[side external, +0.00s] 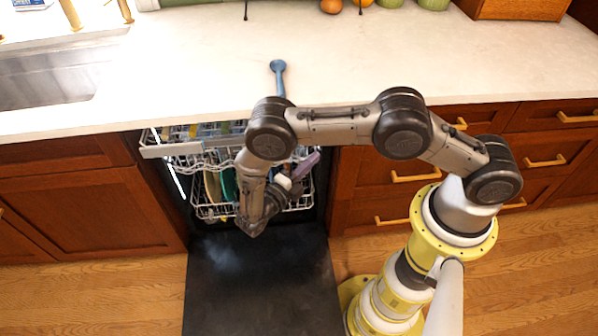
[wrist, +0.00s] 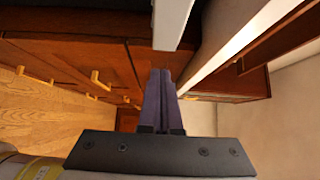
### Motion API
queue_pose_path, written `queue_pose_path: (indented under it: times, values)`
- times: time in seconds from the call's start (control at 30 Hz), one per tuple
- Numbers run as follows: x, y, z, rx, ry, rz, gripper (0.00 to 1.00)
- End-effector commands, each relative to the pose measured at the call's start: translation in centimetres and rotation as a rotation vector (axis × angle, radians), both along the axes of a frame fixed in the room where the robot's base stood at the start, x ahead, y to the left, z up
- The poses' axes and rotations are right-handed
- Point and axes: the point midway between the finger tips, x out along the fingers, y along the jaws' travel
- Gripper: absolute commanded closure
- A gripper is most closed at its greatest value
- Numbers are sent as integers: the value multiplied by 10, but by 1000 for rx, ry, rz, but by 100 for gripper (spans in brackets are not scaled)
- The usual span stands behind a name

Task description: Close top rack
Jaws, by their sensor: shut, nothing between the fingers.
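The top rack (side external: 203,163) shows in the side external view inside the open dishwasher, just under the counter. It is a white wire rack with a pale front strip (side external: 180,149) on its left part, and my arm covers its right part. My gripper (side external: 313,157) is at the right side of the opening, with its purple fingers angled up and right. In the wrist view the fingers (wrist: 160,74) are pressed together and empty. A pale bar (wrist: 171,22), seemingly the rack's front, lies just beyond the fingertips; I cannot tell if they touch.
The dishwasher door (side external: 262,285) lies folded down in front. The lower rack (side external: 213,211) holds dishes, partly behind my wrist. The counter (side external: 190,70) overhangs the bay, with a blue utensil (side external: 278,72) near its edge. Drawers with brass handles (side external: 415,178) stand to the right.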

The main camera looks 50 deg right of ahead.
Motion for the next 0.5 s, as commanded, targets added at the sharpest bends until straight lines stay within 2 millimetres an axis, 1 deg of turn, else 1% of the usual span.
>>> queue_pose_path:
  times: [0.03,0.07,0.2,0.33,0.5]
  values:
    - [-1,-10,0,0,3,-4,100]
    - [-1,-16,0,1,3,-4,100]
    - [15,-29,0,2,-1,-4,100]
    - [24,-37,0,2,-1,-3,100]
    - [28,-41,0,2,0,-2,100]
